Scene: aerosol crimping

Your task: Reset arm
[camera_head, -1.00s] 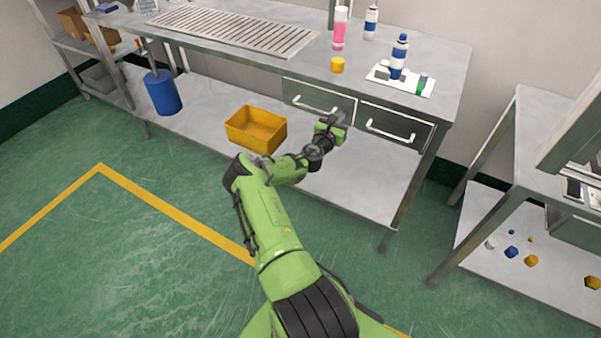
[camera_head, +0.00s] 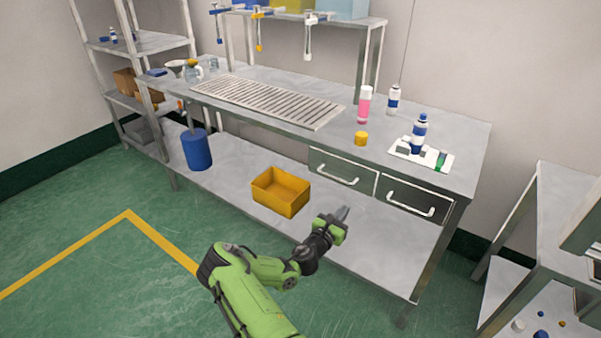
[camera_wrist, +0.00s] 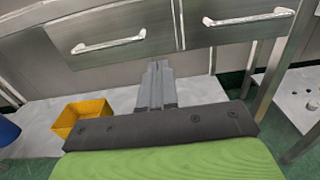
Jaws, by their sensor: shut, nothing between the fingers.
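My gripper (camera_head: 341,214) is shut and empty, at the end of my green arm in front of the workbench. In the head view it is over the lower shelf, right of the yellow bin and below the drawers. In the wrist view the closed grey fingers (camera_wrist: 156,88) point toward the drawer fronts. The left drawer (camera_head: 342,172) and right drawer (camera_head: 415,198) both look shut. The gripper appears apart from everything around it.
A yellow bin (camera_head: 281,191) and a blue cylinder (camera_head: 197,150) stand on the lower shelf (camera_head: 235,186). Green floor (camera_head: 130,270) lies clear to the left.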

